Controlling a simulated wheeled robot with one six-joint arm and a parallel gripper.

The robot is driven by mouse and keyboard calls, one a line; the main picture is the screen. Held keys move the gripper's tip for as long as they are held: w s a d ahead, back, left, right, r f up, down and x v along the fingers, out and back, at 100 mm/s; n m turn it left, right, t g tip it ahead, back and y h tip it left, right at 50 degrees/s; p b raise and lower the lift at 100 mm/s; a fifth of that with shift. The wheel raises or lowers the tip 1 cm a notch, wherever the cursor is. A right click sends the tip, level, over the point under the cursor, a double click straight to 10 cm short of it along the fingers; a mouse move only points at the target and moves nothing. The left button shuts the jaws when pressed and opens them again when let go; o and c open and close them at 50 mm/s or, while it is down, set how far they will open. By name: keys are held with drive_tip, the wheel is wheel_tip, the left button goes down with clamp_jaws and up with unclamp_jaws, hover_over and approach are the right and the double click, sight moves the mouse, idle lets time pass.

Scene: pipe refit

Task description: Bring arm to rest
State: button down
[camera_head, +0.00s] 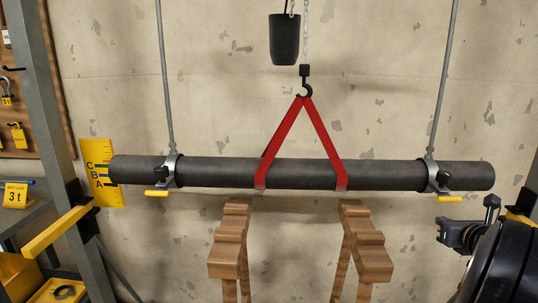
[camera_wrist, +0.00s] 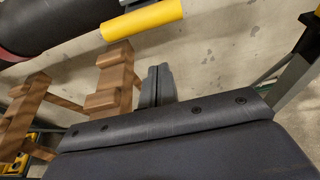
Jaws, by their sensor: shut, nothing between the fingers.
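My gripper shows in the wrist view (camera_wrist: 157,86), with its two dark fingers together and nothing between them. In the head view, dark parts of my arm and gripper (camera_head: 456,234) are at the lower right, below the right end of the pipe and apart from it. The dark pipe (camera_head: 220,172) hangs level across the wall. A red sling (camera_head: 283,139) loops around its middle and rises to a black hook (camera_head: 306,88).
Two clamps on rods hold the pipe, the left (camera_head: 169,171) and right (camera_head: 431,176), each with a yellow handle. Wooden stepped stands (camera_head: 231,240) and (camera_head: 367,250) are below. A yellow C-B-A plate (camera_head: 97,160) is behind the left end. A grey post (camera_head: 60,130) stands at left.

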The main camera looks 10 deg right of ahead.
drive_tip(key=w+d+f+t+h+b, duration=0.1)
drive_tip(key=w+f+t+b, duration=0.3)
drive_tip(key=b, duration=1.1)
drive_tip(key=shift+w+d+f+t, duration=0.4)
drive_tip(key=shift+w+f, duration=1.15)
drive_tip(key=shift+f, duration=1.8)
